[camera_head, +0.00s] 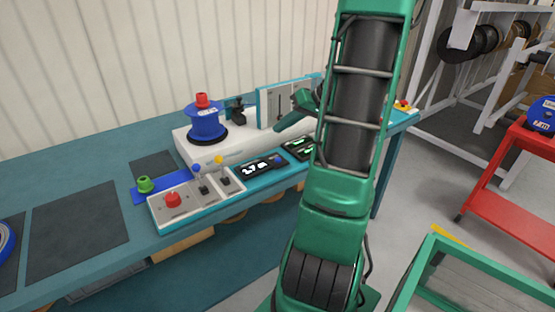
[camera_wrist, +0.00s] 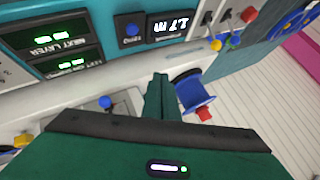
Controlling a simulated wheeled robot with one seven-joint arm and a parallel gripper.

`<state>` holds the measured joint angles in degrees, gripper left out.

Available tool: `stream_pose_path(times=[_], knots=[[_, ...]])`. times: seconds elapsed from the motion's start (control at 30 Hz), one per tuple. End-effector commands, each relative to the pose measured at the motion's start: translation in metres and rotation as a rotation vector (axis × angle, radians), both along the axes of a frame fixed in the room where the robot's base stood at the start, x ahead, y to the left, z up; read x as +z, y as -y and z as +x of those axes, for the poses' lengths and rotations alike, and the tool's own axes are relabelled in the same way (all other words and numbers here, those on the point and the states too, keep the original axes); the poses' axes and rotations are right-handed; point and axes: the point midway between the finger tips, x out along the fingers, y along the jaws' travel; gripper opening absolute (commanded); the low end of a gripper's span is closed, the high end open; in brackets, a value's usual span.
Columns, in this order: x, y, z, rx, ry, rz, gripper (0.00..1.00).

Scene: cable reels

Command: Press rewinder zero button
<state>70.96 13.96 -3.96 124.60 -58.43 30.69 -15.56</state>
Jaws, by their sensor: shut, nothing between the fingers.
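The rewinder's length display (camera_head: 256,168) is on the teal bench's front panel. It also shows in the wrist view (camera_wrist: 167,25), reading about 1.7 m. My gripper (camera_head: 283,125) is over the white rewinder base, behind the displays. In the wrist view its fingertips (camera_wrist: 160,78) are together and empty, apart from the button. The blue reel (camera_head: 206,122) with a red cap stands upright left of my gripper.
A control panel with a red stop button (camera_head: 173,200) is at the front left. A second display unit with green digits (camera_head: 301,148) is right of the length display. An upright teal-framed panel (camera_head: 270,108) stands behind. A red cart (camera_head: 510,185) is on the right.

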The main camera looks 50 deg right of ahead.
Motion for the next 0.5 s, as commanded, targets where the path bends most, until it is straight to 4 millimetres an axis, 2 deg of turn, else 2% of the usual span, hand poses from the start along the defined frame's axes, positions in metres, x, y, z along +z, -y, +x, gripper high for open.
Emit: stream_pose_path(times=[0.17,0.5], knots=[[-0.008,-0.001,0.0,0.0,0.0,0.003,0.0],[-0.049,-0.001,0.0,-0.001,-0.002,0.004,0.0]])
